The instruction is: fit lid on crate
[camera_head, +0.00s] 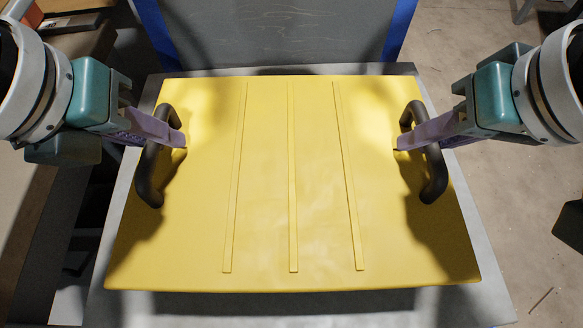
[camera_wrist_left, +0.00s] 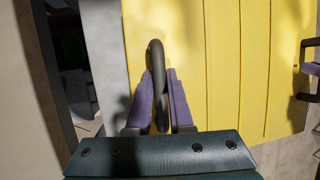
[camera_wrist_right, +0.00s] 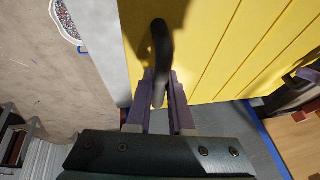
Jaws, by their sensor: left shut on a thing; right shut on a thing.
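The yellow lid (camera_head: 265,180) is a wide flat panel with three raised ribs and a dark curved handle near each side. My left gripper (camera_head: 168,131) is shut on the left handle (camera_head: 149,180); this grip also shows in the left wrist view (camera_wrist_left: 160,76). My right gripper (camera_head: 412,136) is shut on the right handle (camera_head: 436,180), as the right wrist view (camera_wrist_right: 160,76) also shows. The lid covers the middle of the head view. I cannot make out the crate; whether the lid is above it or touching anything is hidden.
A grey surface (camera_head: 490,290) shows around and below the lid, with a dark shadow along the lid's near edge. Behind is a dark grey panel (camera_head: 275,30) with blue side edges. A container of granules (camera_wrist_right: 66,20) shows in the right wrist view. Concrete floor lies to the right.

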